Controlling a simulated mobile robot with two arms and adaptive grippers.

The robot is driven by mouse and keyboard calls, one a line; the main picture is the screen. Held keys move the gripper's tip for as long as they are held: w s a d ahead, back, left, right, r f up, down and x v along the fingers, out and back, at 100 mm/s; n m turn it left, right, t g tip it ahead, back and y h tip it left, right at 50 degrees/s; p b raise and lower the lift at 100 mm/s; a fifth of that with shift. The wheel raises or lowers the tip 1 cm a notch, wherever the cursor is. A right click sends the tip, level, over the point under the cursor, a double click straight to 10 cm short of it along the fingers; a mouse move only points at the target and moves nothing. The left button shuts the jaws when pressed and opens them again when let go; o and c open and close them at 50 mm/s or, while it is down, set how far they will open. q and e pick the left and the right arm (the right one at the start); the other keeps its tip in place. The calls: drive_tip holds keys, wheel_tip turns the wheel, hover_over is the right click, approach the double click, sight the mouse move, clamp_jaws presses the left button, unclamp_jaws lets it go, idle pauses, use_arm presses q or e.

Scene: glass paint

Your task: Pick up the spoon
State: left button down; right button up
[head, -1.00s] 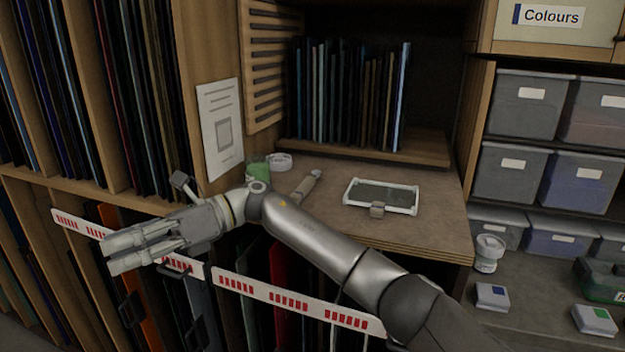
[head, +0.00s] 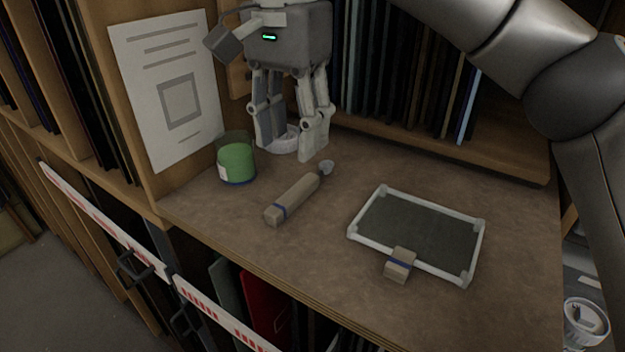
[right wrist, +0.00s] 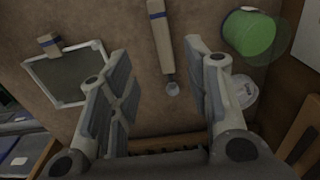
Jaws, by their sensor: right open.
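The spoon (head: 291,199) lies on the brown worktop, a thick wooden handle with a blue band and a small grey rounded end pointing to the back right. It also shows in the right wrist view (right wrist: 162,42), its grey end between the fingers' lines and its handle running up past the fingertips. My right gripper (head: 291,150) points down over the back of the worktop, just behind the spoon's grey end. In the right wrist view its fingers (right wrist: 158,58) are spread wide and hold nothing. My left gripper is not in view.
A jar of green paint (head: 237,162) stands left of the spoon. A white round lid or dish (head: 276,140) is partly hidden behind my right fingers. A white-framed dark panel (head: 474,250) with a small wooden block (head: 400,265) lies to the right. Upright glass sheets (head: 400,85) stand behind.

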sight(291, 193)
drive_tip(key=f, duration=0.3)
drive_tip(key=shift+s+a+f, duration=0.2)
drive_tip(key=shift+f, duration=0.2)
drive_tip(key=shift+w+d+f+p, duration=0.15)
drive_tip(key=shift+f+p, duration=0.2)
drive_tip(key=shift+f, duration=0.2)
wheel_tip(291, 193, down, 4)
drive_tip(key=shift+w+r+p, duration=0.1)
drive_tip(key=shift+r+p, duration=0.1)
drive_tip(key=shift+p, duration=0.45)
drive_tip(key=shift+f, duration=0.55)
drive_tip(key=shift+c, duration=0.2)
drive_tip(key=c, duration=0.4)
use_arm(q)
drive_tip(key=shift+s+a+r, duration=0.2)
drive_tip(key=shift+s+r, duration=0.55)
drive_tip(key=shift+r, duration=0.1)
use_arm(e)
clamp_jaws()
